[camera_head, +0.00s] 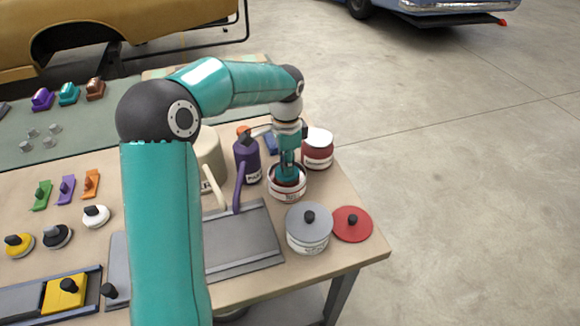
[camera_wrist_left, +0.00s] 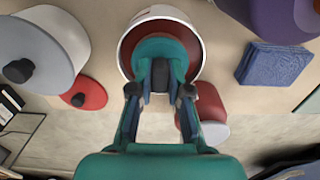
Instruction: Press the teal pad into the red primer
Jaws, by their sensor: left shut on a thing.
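The open pot of red primer (camera_head: 287,194) is a white tin on the right part of the table, with dark red inside; it shows at the top of the left wrist view (camera_wrist_left: 126,52). My left gripper (camera_head: 287,160) is above the pot, pointing down. In the left wrist view it (camera_wrist_left: 161,80) is shut on the knob of the round teal pad (camera_wrist_left: 153,45). The pad is inside the pot's rim. I cannot tell whether its underside touches the primer. My right gripper is not in view.
A grey-lidded tin (camera_head: 307,240), a red lid (camera_head: 352,226) and a dark red can (camera_head: 318,152) stand close around the pot. A purple bottle (camera_head: 246,163) is to its left, and a folded blue cloth (camera_wrist_left: 274,66) lies nearby. Several pads sit at the left.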

